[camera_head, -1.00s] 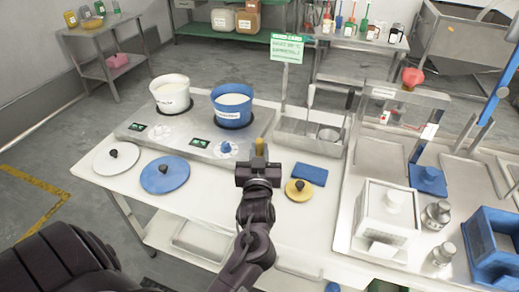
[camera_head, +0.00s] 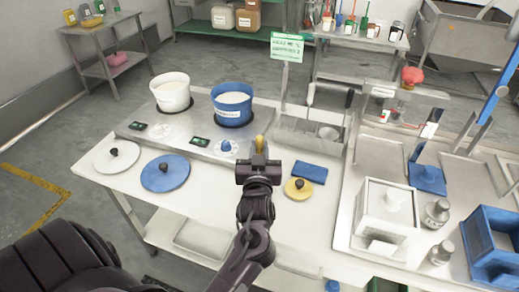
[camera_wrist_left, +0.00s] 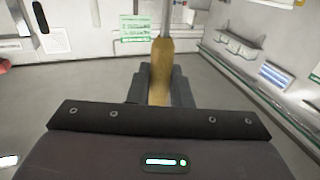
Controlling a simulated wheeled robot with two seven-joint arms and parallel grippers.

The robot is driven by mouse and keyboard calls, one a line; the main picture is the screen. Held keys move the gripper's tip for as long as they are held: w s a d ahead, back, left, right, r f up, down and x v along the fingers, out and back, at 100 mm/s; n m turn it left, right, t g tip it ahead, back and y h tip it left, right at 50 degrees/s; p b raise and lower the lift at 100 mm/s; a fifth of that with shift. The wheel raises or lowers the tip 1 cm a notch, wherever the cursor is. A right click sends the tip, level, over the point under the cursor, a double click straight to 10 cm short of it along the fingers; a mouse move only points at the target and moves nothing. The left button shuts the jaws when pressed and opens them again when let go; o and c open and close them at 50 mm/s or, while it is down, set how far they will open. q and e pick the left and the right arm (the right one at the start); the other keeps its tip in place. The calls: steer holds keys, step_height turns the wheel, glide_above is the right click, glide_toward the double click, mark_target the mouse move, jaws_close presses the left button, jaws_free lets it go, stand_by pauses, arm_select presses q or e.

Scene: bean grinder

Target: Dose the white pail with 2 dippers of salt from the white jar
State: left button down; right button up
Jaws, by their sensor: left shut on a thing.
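The white pail (camera_head: 172,95) stands open at the back left of the table, on a grey unit, with pale contents. A blue pail (camera_head: 232,106) stands to its right. My left gripper (camera_head: 259,157) is in front of the grey unit, to the right of and nearer than the pails. It is shut on a tan handle (camera_head: 260,144). The handle (camera_wrist_left: 161,72) stands upright between the fingers in the left wrist view, with a thin grey shaft above it. Its far end is out of sight, so I cannot tell what tool it is. I cannot surely pick out the white salt jar. My right gripper is not in view.
White (camera_head: 117,157), blue (camera_head: 165,173) and yellow (camera_head: 298,188) lids lie on the table. A metal holder (camera_head: 304,138) with upright tools stands behind right. A white lidded box (camera_head: 387,214) and a blue crate (camera_head: 497,243) are at right. Small jars stand on the back shelf.

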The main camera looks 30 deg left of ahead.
arm_select(q)
steer(key=shift+r+p, duration=5.15)
steer(key=shift+r, duration=0.55)
steer(key=shift+f, duration=0.1)
